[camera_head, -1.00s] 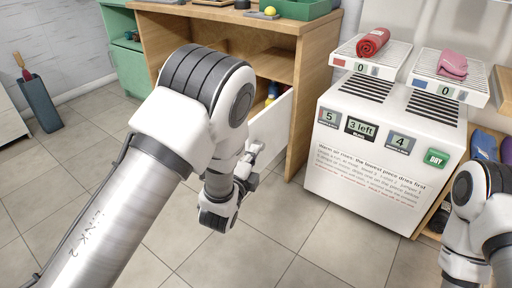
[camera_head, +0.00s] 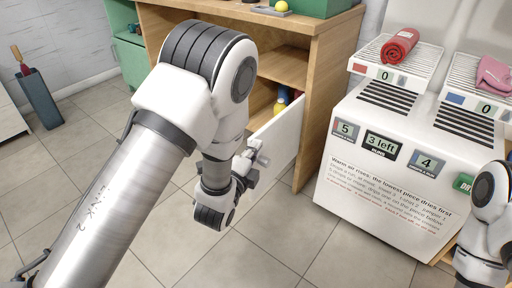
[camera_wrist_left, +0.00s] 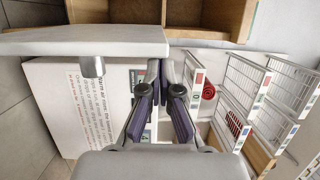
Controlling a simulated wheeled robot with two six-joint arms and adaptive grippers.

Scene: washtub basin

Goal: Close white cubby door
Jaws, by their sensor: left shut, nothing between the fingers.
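The white cubby door (camera_head: 278,146) stands ajar on the front of the wooden cabinet, swung out into the room. In the left wrist view the door (camera_wrist_left: 120,40) spans the upper left as a white panel, with a metal knob (camera_wrist_left: 92,67) on it. My left gripper (camera_head: 262,157) is just in front of the door in the head view; contact cannot be told. In the left wrist view its fingers (camera_wrist_left: 165,75) are shut and empty, to the right of the knob. My right arm shows at the right edge of the head view; its gripper is out of the picture.
A white dryer box (camera_head: 375,205) with racks stands to the right. Clear tiled floor (camera_head: 225,262) lies below the gripper.

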